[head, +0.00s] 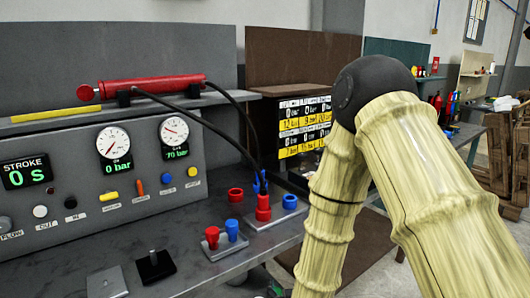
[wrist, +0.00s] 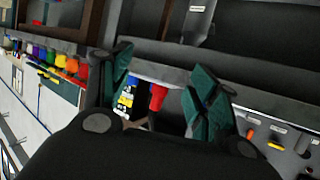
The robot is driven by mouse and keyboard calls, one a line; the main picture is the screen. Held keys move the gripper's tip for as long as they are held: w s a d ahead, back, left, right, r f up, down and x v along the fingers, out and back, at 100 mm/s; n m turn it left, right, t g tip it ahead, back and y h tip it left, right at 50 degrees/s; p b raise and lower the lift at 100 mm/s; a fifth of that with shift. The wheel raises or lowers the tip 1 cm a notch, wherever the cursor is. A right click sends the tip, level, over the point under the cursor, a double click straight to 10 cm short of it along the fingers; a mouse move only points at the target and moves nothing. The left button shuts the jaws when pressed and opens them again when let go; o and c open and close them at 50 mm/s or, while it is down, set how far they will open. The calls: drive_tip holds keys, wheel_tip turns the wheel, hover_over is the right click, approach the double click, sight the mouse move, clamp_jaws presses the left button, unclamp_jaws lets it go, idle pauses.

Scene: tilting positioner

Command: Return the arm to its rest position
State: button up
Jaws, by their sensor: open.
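My arm (head: 428,180), pale and ribbed with a black joint at its bend, fills the right half of the head view. My gripper (wrist: 162,78) shows in the wrist view with its two teal fingers spread apart. It is open and I see nothing held between the fingers. A red object (wrist: 157,97) shows behind the gap, apart from the fingers as far as I can tell. In the head view I cannot make out the gripper clearly; a small dark piece at the bottom edge beside the arm is too cut off to tell.
A grey control panel (head: 60,212) with gauges stands on the bench at left, a red cylinder (head: 152,84) on top. Black hoses run down to red and blue fittings (head: 263,205) near the bench's edge, close to my arm. A labelled dark cabinet (head: 267,128) stands behind.

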drive_tip(key=s+d+f+g, duration=0.3)
drive_tip(key=s+d+f, duration=0.1)
drive_tip(key=s+f, duration=0.4)
drive_tip(key=s+d+f+g, duration=0.3)
drive_tip(key=s+d+f, duration=0.25)
drive_tip(key=f, duration=0.55)
drive_tip(key=s+d+f+g, duration=0.2)
drive_tip(key=s+f, duration=0.1)
drive_tip(key=s, duration=0.4)
drive_tip(key=s+d+f+g, duration=0.3)
drive_tip(key=s, duration=0.5)
drive_tip(key=s+d+f+g, duration=0.2)
drive_tip(key=s+f, duration=0.1)
drive_tip(key=s, duration=0.4)
drive_tip(key=shift+s+d+f+m+h, duration=0.15)
drive_tip(key=shift+s+m+h, duration=0.25)
